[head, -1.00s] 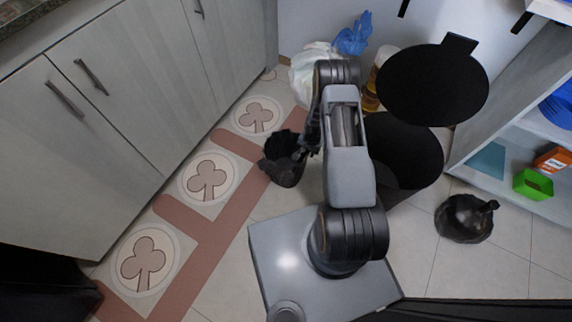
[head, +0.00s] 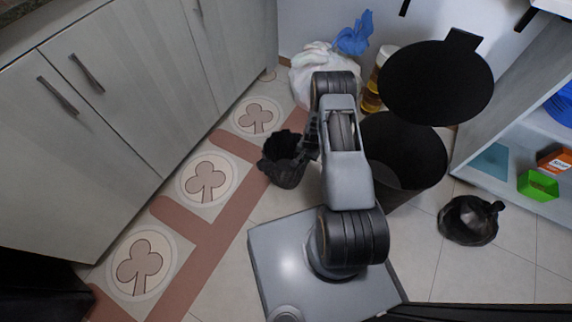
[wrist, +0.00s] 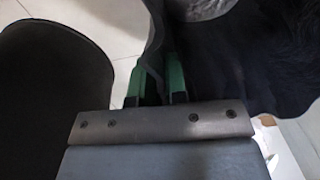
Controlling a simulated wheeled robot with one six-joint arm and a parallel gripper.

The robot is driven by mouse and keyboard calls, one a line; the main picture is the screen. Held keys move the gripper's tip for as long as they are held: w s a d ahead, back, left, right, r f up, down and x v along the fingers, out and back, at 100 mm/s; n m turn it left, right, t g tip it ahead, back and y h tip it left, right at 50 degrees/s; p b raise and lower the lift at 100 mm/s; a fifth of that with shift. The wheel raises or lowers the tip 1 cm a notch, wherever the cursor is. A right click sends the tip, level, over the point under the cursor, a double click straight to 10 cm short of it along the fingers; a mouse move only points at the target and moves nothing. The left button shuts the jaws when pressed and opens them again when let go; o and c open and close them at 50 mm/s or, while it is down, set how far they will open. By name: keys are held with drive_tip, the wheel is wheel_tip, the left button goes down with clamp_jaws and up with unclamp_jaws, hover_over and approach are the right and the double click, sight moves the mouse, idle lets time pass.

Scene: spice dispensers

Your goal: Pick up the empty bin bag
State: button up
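The empty bin bag (head: 284,172) is black, open-topped and crumpled at the rim. It is left of my arm in the head view, beside the tiled floor strip. My gripper (head: 309,142) is at its right rim, partly hidden by my arm. In the wrist view, the dark bag (wrist: 245,65) fills the upper right. A thin dark fold of it runs between the green fingertips of my gripper (wrist: 160,82), which are close together on it. I cannot tell whether the bag's base touches the floor.
A black bin (head: 420,155) stands right of my arm, its round lid (head: 437,82) raised. A tied black bag (head: 469,222) lies on the floor at right. A whitish bag (head: 320,62) and a bottle (head: 373,92) are at the back. Cabinets (head: 110,110) line the left.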

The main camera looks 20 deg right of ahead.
clamp_jaws()
